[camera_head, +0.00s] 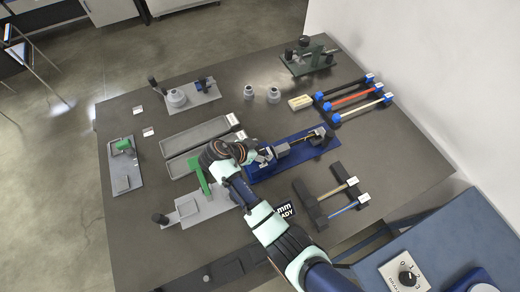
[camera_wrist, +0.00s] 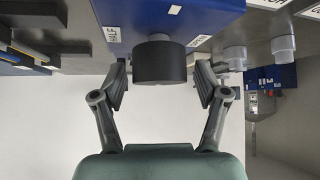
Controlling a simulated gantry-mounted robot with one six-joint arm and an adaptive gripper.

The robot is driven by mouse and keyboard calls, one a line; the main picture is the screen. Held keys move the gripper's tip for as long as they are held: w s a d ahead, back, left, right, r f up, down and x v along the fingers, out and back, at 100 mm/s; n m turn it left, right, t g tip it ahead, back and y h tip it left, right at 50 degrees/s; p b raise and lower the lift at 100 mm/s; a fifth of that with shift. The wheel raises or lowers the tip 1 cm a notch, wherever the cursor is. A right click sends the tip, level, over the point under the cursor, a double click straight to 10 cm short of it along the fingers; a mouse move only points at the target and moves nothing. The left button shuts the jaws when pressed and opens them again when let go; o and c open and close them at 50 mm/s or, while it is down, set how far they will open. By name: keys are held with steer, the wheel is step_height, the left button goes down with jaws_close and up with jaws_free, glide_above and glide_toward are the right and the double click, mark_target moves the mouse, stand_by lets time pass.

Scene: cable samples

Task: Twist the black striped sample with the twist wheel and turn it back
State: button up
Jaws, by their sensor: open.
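A dark round wheel (camera_wrist: 159,62) projects from a blue fixture (camera_wrist: 180,14) in the wrist view. My gripper (camera_wrist: 160,85) is open, with one finger on each side of the wheel and a gap on both sides. In the head view, my gripper (camera_head: 262,155) is at the left end of the blue fixture (camera_head: 325,150), and the arm hides the wheel there. A thin sample (camera_head: 308,137) appears to lie along the fixture towards its right end. Its stripes are too small to make out.
A rack with blue blocks (camera_head: 333,118) holds a red bar (camera_head: 352,98) and a pale bar at the right. A dark rack (camera_head: 308,206) stands below the fixture. Grey trays (camera_head: 195,135) and a grey plate (camera_head: 180,217) lie to the left. A green device (camera_head: 310,62) stands at the back.

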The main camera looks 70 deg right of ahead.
steer(key=shift+c, duration=0.3)
steer(key=c, duration=1.1)
steer(key=shift+p, duration=0.3)
steer(key=n+t+h+p, duration=0.1)
steer(key=n+t+p, duration=0.2)
steer(key=n+p, duration=0.1)
steer(key=shift+r+n, duration=0.2)
steer(key=shift+n, duration=0.2)
steer(key=n+t+p, duration=0.5)
steer(key=n, duration=0.1)
steer(key=shift+w+y, duration=0.15)
steer(key=shift+y, duration=0.15)
steer(key=n+t+p, duration=0.1)
steer(key=n+t+y+p, duration=0.1)
steer(key=n, duration=0.1)
steer(key=shift+w+f+n+t+y, duration=0.1)
steer(key=shift+w+n+t+y, duration=0.05)
steer(key=shift+n+t+y, duration=0.15)
steer(key=shift+w+f+n+t+y+b, duration=0.15)
steer(key=shift+n+t+y, duration=0.25)
steer(key=shift+n, duration=0.4)
steer(key=shift+s+r+n+t+y+b, duration=0.1)
steer(key=shift+n+t+y+b, duration=0.15)
steer(key=shift+n+y, duration=0.4)
steer(key=shift+a+f+n, duration=0.1)
steer(key=shift+a+n, duration=0.05)
steer(key=shift+n, duration=0.2)
